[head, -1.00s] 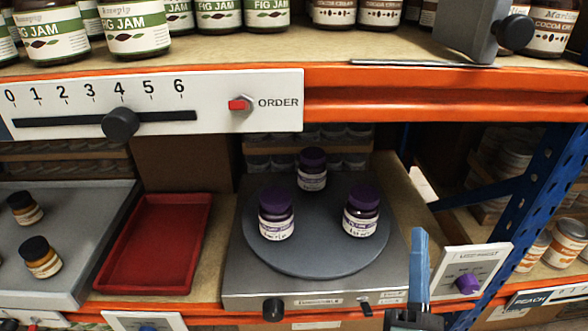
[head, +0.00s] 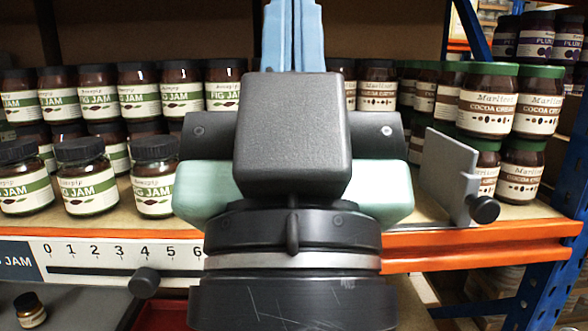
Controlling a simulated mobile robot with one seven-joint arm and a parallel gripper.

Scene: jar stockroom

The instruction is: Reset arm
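My gripper (head: 292,38) is raised in the middle of the head view, in front of the upper shelf. Its blue fingers point up and stand side by side with only a thin line between them. No held thing shows, but the fingertips run out of the top of the picture. My wrist hides the middle of the shelf and most of what lies below it.
Fig jam jars (head: 90,180) line the left of the upper shelf, cocoa cream jars (head: 497,110) the right. A grey plate with a knob (head: 448,175) stands at the shelf's right edge. A numbered slider panel (head: 115,257) is at lower left. A small jar (head: 29,308) shows below.

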